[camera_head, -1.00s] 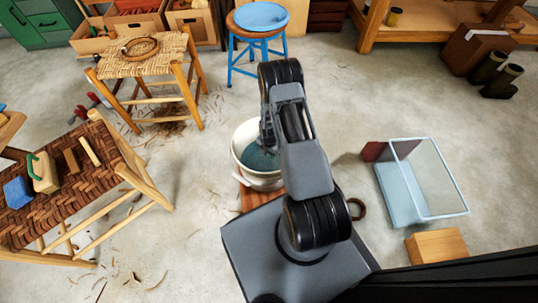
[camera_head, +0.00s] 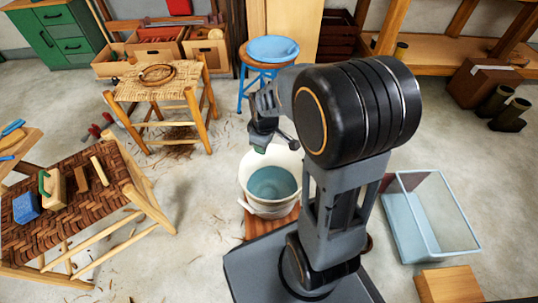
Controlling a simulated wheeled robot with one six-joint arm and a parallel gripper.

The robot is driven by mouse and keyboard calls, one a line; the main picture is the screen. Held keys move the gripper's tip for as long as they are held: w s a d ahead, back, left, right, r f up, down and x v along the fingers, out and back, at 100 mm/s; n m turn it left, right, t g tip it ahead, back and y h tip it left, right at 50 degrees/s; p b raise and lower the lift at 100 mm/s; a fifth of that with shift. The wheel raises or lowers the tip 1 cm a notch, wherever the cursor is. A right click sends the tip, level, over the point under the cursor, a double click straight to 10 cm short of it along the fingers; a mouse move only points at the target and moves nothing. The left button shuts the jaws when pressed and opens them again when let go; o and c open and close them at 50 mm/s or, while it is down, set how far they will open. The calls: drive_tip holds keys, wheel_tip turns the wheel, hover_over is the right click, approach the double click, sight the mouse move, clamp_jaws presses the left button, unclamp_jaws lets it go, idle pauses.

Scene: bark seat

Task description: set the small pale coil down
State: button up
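My gripper (camera_head: 272,137) is above the far rim of a white bucket (camera_head: 246,176) that holds blue-green water. It points downward and looks small and dark, and my own arm hides part of that area. I cannot make out a pale coil in it, nor whether its fingers are apart or closed. A tan-brown ring-shaped coil (camera_head: 157,75) lies flat on the woven seat of a wooden stool (camera_head: 132,90), left of and behind the bucket. No coil that is clearly small and pale shows elsewhere.
A blue round-topped stool (camera_head: 272,49) stands behind the bucket. A dark woven bench (camera_head: 60,226) with a blue block and tools is at left. A clear-walled blue bin (camera_head: 408,232) and a wooden block (camera_head: 449,285) are at right. Floor between the stools is partly clear.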

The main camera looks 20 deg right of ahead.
drive_tip(key=s+a+r+m, duration=0.3)
drive_tip(key=s+r+m, duration=0.5)
drive_tip(key=s, duration=0.3)
drive_tip(key=shift+s+r+m+t, duration=0.2)
drive_tip(key=shift+m+t, duration=0.1)
drive_tip(key=shift+t, duration=0.1)
drive_tip(key=shift+w+a, duration=0.1)
wheel_tip(320, 180, up, 37)
drive_tip(key=t+p, duration=0.1)
drive_tip(key=p, duration=3.4)
drive_tip(key=shift+s+a+r, duration=0.15)
drive_tip(key=shift+s, duration=0.05)
